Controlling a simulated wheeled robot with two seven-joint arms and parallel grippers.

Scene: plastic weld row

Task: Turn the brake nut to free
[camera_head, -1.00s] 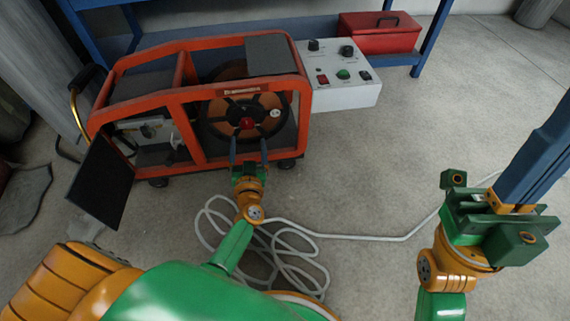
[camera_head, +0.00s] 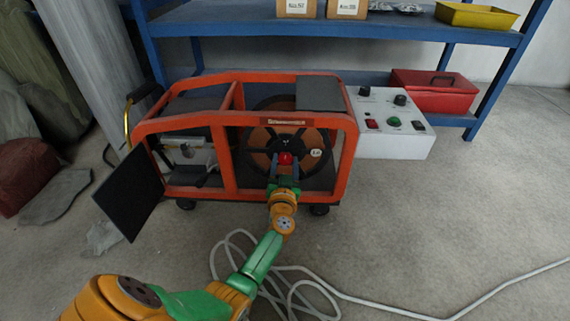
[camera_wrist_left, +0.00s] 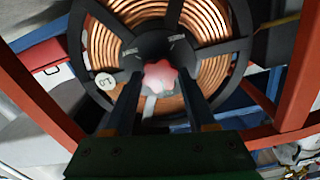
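The brake nut (camera_head: 285,158) is a small red lobed knob at the hub of a copper-coloured wire spool (camera_head: 262,140), inside an orange frame machine. In the left wrist view the nut (camera_wrist_left: 160,75) is in the middle, in front of the dark hub, with small pale markings on both sides that I cannot read. My left gripper (camera_head: 285,165) reaches up to the hub. In the left wrist view its two fingers (camera_wrist_left: 160,85) stand apart, one on each side of the nut, with a visible gap to it. My right gripper is out of view.
The orange frame (camera_head: 220,130) surrounds the spool, with a dark panel (camera_head: 128,195) hanging open at left. A white control box (camera_head: 390,140) with knobs stands at right, before a red toolbox (camera_head: 432,92) and blue shelf (camera_head: 420,40). A pale cable (camera_head: 370,302) lies on the floor.

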